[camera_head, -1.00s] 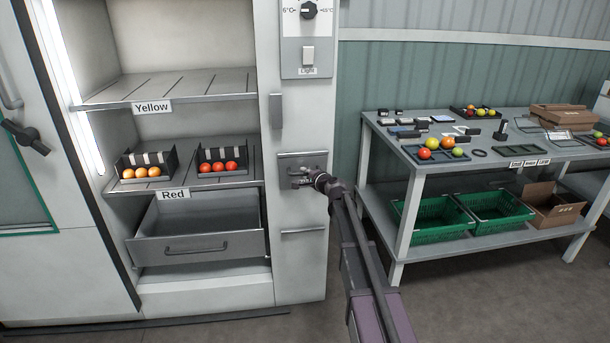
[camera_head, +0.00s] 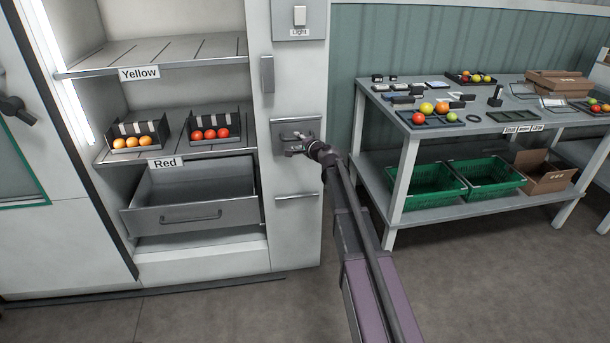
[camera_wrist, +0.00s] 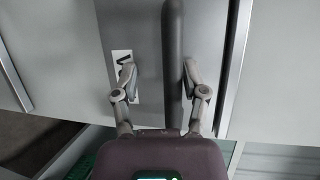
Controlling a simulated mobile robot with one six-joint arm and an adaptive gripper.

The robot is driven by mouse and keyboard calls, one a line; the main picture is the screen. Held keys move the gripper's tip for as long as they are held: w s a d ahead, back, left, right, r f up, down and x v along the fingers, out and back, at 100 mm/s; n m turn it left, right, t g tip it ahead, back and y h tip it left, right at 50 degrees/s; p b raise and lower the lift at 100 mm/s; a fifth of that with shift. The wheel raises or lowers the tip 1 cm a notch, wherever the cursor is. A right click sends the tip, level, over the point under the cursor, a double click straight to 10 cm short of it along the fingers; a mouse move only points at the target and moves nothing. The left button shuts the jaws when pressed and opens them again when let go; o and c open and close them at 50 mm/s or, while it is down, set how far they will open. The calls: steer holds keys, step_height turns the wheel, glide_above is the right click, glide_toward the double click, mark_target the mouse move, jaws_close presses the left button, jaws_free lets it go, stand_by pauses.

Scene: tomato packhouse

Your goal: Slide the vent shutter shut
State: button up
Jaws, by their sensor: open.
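The vent shutter (camera_head: 296,126) is a grey plate on the cabinet's right-hand front column, below the light switch. In the wrist view the shutter plate (camera_wrist: 145,25) carries a dark straight bar handle (camera_wrist: 172,45) and a small white label with a black mark. My gripper (camera_head: 297,146) is at the shutter front. In the wrist view my gripper (camera_wrist: 159,68) is open, with one finger on each side of the bar. Gaps show between the fingers and the bar. Whether the fingertips touch the plate cannot be told.
A thin metal strip (camera_head: 296,196) crosses the column below the shutter. An open drawer (camera_head: 190,218) juts out at left, under shelves with tomato trays. A grey table (camera_head: 395,160) with tomatoes, tools and green crates (camera_head: 490,174) stands at right. Floor in front is clear.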

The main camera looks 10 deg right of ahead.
steer(key=shift+f+b, duration=3.7)
steer(key=shift+f, duration=0.3)
steer(key=r+p+v, duration=0.1)
steer(key=p+v, duration=0.2)
steer(key=v, duration=1.1)
steer(key=s+a+r+n+g+p, duration=0.4)
steer(key=s+p, duration=0.4)
steer(key=p, duration=0.3)
steer(key=s+a+r+n+g+h+p, duration=0.1)
steer(key=s+a+r+n+g+p, duration=0.3)
steer(key=p, duration=0.8)
steer(key=s+r+n+g, duration=0.1)
steer(key=s+r+n, duration=0.1)
steer(key=s+r, duration=0.1)
steer(key=shift+s+r+n+g, duration=0.15)
steer(key=shift+s+n+g, duration=0.2)
steer(key=shift+s, duration=0.5)
steer(key=s+d+f+n+g+h, duration=0.1)
steer(key=s+d+n+g+h, duration=0.1)
steer(key=s, duration=0.5)
steer(key=s+d+f+n+g+h, duration=0.1)
steer(key=s+f+g+h, duration=0.1)
steer(key=s, duration=0.4)
steer(key=shift+s+d+f+n+g+h, duration=0.35)
steer(key=shift+s+d+g+h, duration=0.05)
steer(key=shift+g+h, duration=0.2)
